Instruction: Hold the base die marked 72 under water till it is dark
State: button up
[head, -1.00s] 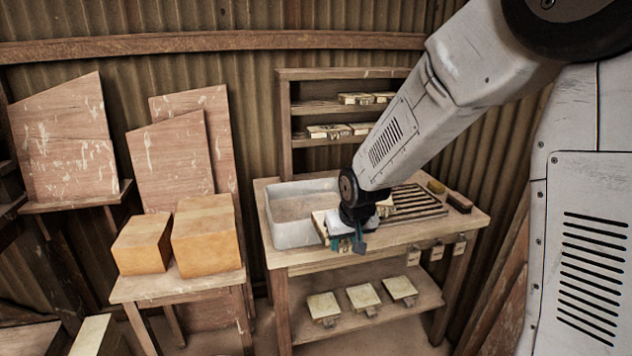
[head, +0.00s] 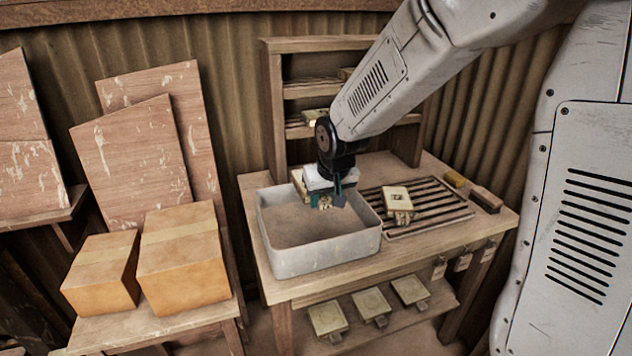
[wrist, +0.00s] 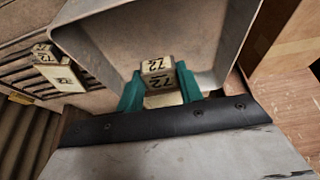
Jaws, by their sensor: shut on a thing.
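My gripper (wrist: 159,71) is shut on a pale cream die marked 72 (wrist: 156,66), held between its teal fingers in the wrist view. In the head view my gripper (head: 329,201) is over the back right part of the grey trough (head: 330,258), and the held die (head: 324,203) is partly hidden by the fingers. The die's visible faces look pale. The trough has a brownish inside; I cannot tell where the water surface is or whether the die touches it. Another pale block (head: 397,198) lies on the slatted rack; its 72 mark shows in the wrist view (wrist: 62,77).
The slatted rack (head: 432,214) is right of the trough, with a yellow block (head: 454,180) and brush-like block (head: 486,199) beyond. A shelf unit (head: 272,110) stands behind. Several pale tiles lie on the lower shelf. Cardboard boxes (head: 183,255) stand at left.

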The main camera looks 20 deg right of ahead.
aim_at(324, 208)
jog(key=shift+w+a+f, duration=0.1)
jog(key=shift+w+a, duration=0.05)
jog(key=shift+w, duration=0.3)
jog(key=shift+d+f, duration=0.2)
jog(key=shift+f, duration=6.45)
dwell(0.9)
